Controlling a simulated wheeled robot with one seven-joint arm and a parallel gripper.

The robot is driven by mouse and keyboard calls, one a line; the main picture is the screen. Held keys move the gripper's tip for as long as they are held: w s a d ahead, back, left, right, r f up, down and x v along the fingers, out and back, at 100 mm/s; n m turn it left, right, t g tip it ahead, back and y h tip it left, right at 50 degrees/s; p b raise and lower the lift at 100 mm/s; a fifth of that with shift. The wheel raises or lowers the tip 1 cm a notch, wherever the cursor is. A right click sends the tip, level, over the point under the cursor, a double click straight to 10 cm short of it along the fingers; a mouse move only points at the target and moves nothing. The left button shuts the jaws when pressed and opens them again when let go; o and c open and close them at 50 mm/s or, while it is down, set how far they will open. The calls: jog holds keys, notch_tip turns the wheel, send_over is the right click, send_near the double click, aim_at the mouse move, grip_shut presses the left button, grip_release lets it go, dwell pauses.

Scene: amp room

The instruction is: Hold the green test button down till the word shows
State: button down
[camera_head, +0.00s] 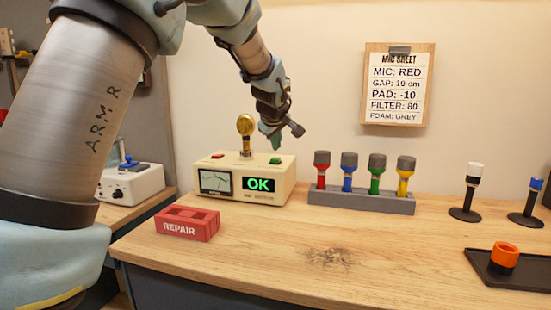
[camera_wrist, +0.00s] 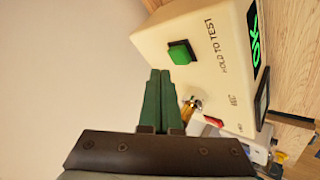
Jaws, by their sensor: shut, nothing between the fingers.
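The cream tester box (camera_head: 228,172) stands on the bench. Its dark display (camera_head: 259,185) shows the word OK in green; part of that word also shows in the wrist view (camera_wrist: 257,38). The green button (camera_head: 275,160) is on the box top at the right, and in the wrist view (camera_wrist: 181,52) it sits beside the print HOLD TO TEST, looking raised. My gripper (camera_head: 275,142) is shut and empty, its fingertips just above the button. In the wrist view the fingertips (camera_wrist: 160,73) look apart from it.
A gold-topped piece (camera_head: 246,127) stands upright on the box, with a red button (camera_head: 218,156) to its left. A red REPAIR tray (camera_head: 187,223) lies in front. A grey rack (camera_head: 361,202) of several coloured microphones stands right.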

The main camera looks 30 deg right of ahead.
aim_at(276, 159)
jog(key=shift+r+p, duration=1)
jog(key=shift+r, duration=1.15)
